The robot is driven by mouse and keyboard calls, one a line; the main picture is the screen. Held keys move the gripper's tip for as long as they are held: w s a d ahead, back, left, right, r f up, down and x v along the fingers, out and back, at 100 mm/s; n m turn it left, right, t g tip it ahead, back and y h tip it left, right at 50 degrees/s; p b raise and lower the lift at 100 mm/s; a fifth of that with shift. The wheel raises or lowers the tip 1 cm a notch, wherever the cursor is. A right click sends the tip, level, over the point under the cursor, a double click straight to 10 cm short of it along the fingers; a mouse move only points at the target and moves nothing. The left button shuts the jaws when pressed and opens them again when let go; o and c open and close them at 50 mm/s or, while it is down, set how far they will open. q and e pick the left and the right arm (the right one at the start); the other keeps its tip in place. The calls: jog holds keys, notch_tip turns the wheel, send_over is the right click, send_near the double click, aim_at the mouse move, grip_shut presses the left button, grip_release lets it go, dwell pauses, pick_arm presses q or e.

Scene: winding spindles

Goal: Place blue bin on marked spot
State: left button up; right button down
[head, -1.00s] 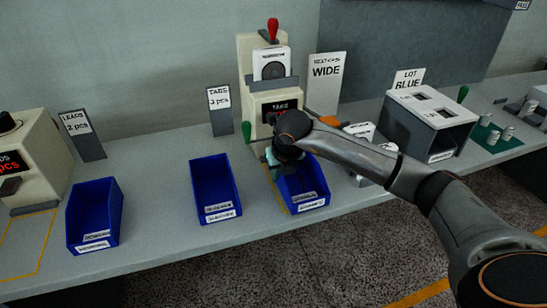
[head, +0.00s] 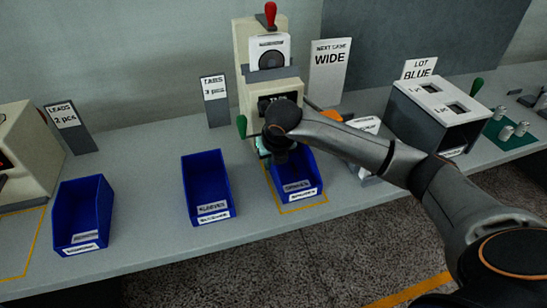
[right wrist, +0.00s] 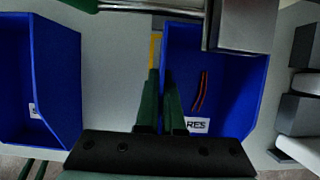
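The blue bin (head: 309,168) on the right sits in front of the middle machine. A yellow outline (head: 304,207) on the bench shows along its front and sides, and the bin appears to rest within it. The rear is hidden by my arm. My right gripper (head: 272,152) is at the bin's left wall. In the right wrist view, its green fingers (right wrist: 161,100) straddle that wall of the bin (right wrist: 232,102), close together, and look shut on it. Thin red pieces (right wrist: 201,91) lie inside the bin. My left gripper is not in view.
Two other blue bins, a middle one (head: 208,177) and a left one (head: 84,207), stand on the bench. Behind are the machine (head: 252,50) and signs. A grey box (head: 432,105) stands to the right. Bench between the left and middle bins is clear.

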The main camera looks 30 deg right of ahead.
jog(key=shift+a, duration=0.15)
jog(key=shift+f, duration=0.15)
jog(key=c, duration=1)
grip_release()
jog(key=shift+c, duration=0.2)
jog(key=shift+s+r, duration=0.15)
jog(key=shift+r, duration=0.5)
jog(key=v, duration=1.1)
jog(key=shift+p, duration=0.3)
